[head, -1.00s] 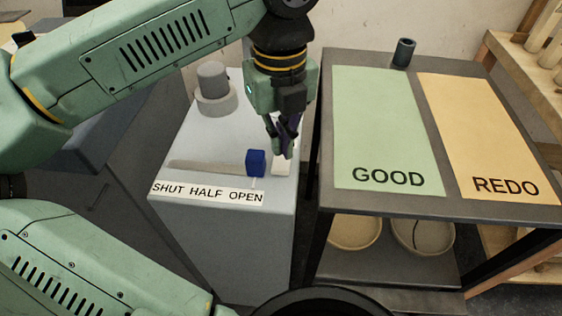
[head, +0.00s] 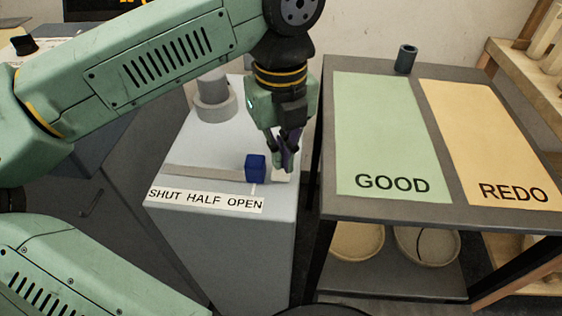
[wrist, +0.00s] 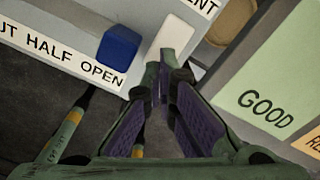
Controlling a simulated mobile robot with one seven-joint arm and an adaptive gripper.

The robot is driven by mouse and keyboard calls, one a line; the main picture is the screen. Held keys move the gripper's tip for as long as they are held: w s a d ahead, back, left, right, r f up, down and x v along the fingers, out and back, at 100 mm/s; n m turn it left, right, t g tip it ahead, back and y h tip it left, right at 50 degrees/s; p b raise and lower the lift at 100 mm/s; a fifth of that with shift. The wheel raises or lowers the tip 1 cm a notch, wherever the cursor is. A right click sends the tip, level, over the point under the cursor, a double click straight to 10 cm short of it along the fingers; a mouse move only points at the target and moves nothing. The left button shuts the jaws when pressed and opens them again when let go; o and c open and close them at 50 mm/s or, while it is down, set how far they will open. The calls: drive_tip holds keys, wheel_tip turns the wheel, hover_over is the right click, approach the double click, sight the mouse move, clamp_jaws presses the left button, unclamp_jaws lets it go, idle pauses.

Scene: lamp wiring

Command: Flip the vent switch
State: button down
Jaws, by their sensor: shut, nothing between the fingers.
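The vent switch is a small white block (head: 281,177) on the top of the grey cabinet, right of the blue slider knob (head: 255,168). The switch also shows in the wrist view (wrist: 174,33), below a label whose visible letters read "NT". My gripper (head: 288,168) is shut and empty, pointing down at the switch and hiding part of it in the head view. In the wrist view my fingertips (wrist: 168,72) are at the switch's near end. I cannot tell whether they touch it or which way it is tipped.
The blue knob stands close left of my fingers, at the "OPEN" end of the label strip (head: 205,200). A round grey knob (head: 214,100) is at the cabinet's back. The dark table (head: 420,205) with GOOD and REDO mats is close on the right.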

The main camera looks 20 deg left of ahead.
sight(281, 173)
drive_tip(key=shift+f+b, duration=1.15)
drive_tip(key=shift+f, duration=0.1)
idle(1.0)
drive_tip(key=shift+r, duration=0.1)
drive_tip(key=shift+r+p, duration=2.25)
drive_tip(key=shift+r, duration=1.2)
